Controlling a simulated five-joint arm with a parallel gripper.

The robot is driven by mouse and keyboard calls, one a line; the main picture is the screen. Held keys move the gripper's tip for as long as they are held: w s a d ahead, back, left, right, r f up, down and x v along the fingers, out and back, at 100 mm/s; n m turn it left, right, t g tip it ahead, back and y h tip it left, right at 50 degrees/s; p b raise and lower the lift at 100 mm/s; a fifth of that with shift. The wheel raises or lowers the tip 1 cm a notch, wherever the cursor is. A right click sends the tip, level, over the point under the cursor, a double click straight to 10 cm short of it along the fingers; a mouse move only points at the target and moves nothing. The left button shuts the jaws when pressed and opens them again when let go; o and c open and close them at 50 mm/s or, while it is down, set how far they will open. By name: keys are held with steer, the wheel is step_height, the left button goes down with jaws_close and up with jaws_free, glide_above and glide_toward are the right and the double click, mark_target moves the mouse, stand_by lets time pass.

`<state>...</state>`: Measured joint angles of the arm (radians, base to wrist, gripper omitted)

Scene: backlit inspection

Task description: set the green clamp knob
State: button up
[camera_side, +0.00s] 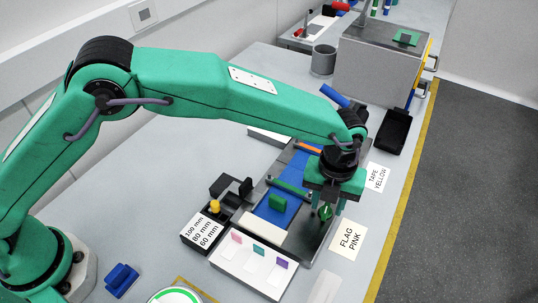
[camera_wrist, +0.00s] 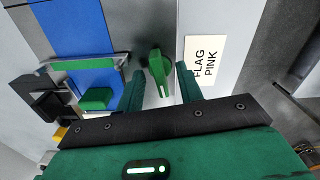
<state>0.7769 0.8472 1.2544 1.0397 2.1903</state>
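The green clamp knob (camera_side: 325,213) stands at the right side of the fixture in the side view, below my gripper (camera_side: 327,206). In the wrist view the green clamp knob (camera_wrist: 158,66) is an elongated handle with a white mark at its near end. The two green fingers of my gripper (camera_wrist: 160,71) are apart, one on each side of the knob. Gaps show between the knob and both fingers, so my gripper is open and holds nothing. In the side view the fingers partly hide the knob.
A blue plate (camera_side: 277,216) carries a green block (camera_side: 277,203), with a green bar (camera_side: 290,187) behind it. A "FLAG PINK" card (camera_side: 348,239) lies to the right. A white holder (camera_side: 254,265) with several coloured flags and a box labelled in millimetres (camera_side: 197,230) stand nearer left.

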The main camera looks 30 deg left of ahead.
steer(key=shift+r, duration=0.15)
steer(key=shift+r, duration=3.35)
